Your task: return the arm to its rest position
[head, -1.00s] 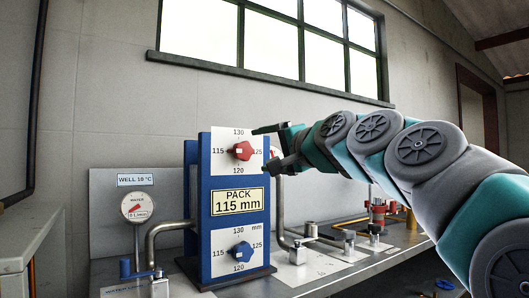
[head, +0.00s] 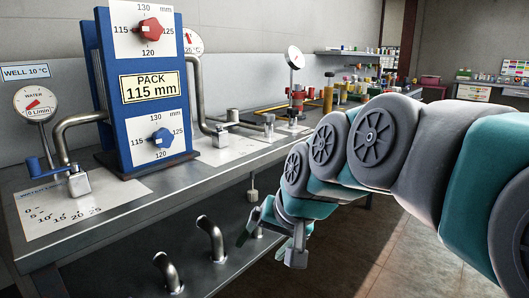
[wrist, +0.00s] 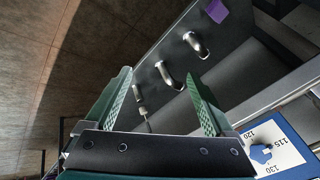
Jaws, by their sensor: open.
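My gripper (head: 268,243) hangs low in front of the bench's front edge, below the blue panel and to its right. In the wrist view its two green ridged fingers (wrist: 160,80) are spread with nothing between them. My arm is bent and reaches in from the right of the head view. The blue panel (head: 103,90) carries a red knob (head: 150,29), a blue knob (head: 162,138) and a sign reading "PACK 115 mm" (head: 151,86). The gripper is apart from both knobs.
The steel bench (head: 190,188) runs back to the right, with pipes and valves on it. Bent pipe ends (head: 211,238) stick up from the lower shelf near my gripper. A water gauge (head: 36,104) stands at left. The tiled floor (head: 370,255) is open at right.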

